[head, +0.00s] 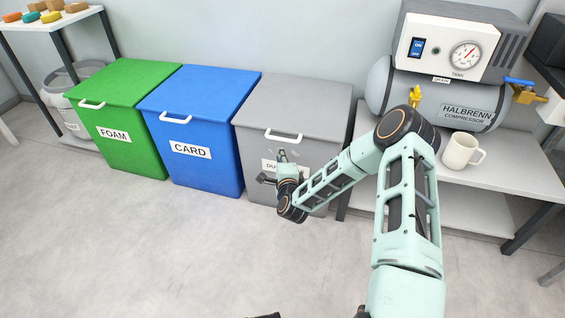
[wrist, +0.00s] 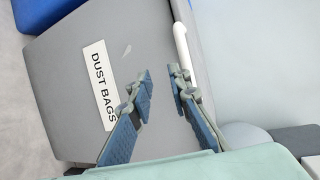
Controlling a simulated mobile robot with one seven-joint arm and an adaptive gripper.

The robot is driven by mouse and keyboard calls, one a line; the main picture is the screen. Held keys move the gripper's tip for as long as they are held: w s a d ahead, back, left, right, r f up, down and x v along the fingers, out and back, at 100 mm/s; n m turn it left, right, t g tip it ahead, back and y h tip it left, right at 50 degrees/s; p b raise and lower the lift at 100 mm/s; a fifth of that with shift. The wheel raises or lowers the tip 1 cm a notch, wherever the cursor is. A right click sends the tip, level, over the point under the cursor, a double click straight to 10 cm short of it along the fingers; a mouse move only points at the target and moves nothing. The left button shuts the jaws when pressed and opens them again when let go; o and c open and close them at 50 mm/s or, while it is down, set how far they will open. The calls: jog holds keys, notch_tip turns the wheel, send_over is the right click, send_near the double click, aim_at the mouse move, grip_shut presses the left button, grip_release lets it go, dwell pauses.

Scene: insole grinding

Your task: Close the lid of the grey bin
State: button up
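The grey bin (head: 251,150) stands at the right end of a row of bins. Its lid (head: 296,103) lies flat on top and looks shut, level with the other lids. The lid's white handle (head: 284,135) is at the front edge; it also shows in the wrist view (wrist: 182,48). The label (wrist: 99,84) reads DUST BAGS and is partly hidden by my arm in the head view. My gripper (wrist: 160,71) is open and empty in front of the bin's front face, just below the handle. I cannot tell whether it touches the bin.
The green FOAM bin (head: 127,82) and blue CARD bin (head: 202,96) stand to the left, lids shut. A bench (head: 509,186) with a compressor (head: 462,95) and a white mug (head: 460,152) is to the right. The floor in front is clear.

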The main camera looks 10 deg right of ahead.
jog(key=r+v, duration=0.1)
jog(key=v, duration=0.6)
jog(key=shift+r, duration=0.25)
jog(key=shift+r, duration=0.1)
